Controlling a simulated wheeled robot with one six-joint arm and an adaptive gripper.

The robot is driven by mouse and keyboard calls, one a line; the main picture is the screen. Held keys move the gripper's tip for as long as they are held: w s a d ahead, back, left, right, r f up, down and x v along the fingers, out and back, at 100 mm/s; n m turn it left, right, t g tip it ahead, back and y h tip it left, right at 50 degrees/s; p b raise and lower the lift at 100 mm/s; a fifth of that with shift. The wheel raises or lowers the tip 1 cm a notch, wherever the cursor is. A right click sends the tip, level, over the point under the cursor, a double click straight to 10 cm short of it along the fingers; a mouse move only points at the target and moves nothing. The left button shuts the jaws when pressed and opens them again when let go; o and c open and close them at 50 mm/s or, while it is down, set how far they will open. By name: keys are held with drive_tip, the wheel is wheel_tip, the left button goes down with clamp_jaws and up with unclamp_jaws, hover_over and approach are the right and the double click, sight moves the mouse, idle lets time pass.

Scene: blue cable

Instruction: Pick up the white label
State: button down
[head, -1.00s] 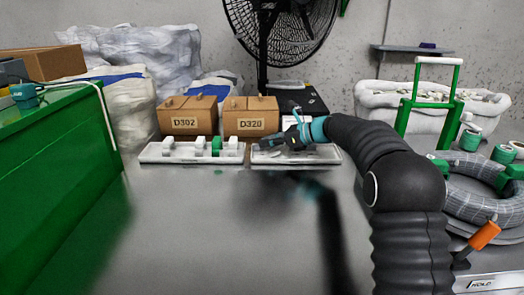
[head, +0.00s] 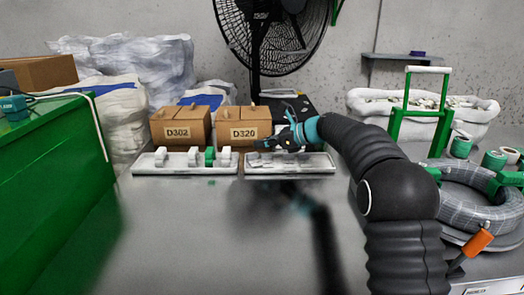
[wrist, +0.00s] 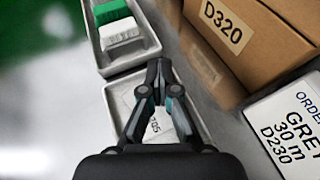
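A white label (wrist: 158,122) with dark print, hard to read, lies in the right-hand pale tray and shows between my fingers in the wrist view. My gripper (wrist: 160,66) is above that tray, its two fingertips brought together or nearly so. I see nothing clearly held between the tips. In the head view my gripper (head: 264,143) hangs over the right tray (head: 290,170), in front of the box marked D320. The label is too small to make out in the head view.
Cardboard boxes D302 (head: 180,128) and D320 (head: 243,126) stand behind the trays. The left tray (head: 150,165) holds white pieces and a green one. A white order card (wrist: 288,125) is right of the tray. The front table is clear.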

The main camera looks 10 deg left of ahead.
drive_tip(key=s+d+r, duration=0.3)
drive_tip(key=d+r, duration=0.4)
drive_tip(key=d, duration=0.4)
drive_tip(key=shift+s+r, duration=0.25)
drive_tip(key=shift+s, duration=0.15)
drive_tip(key=shift+c, duration=1.9)
unclamp_jaws()
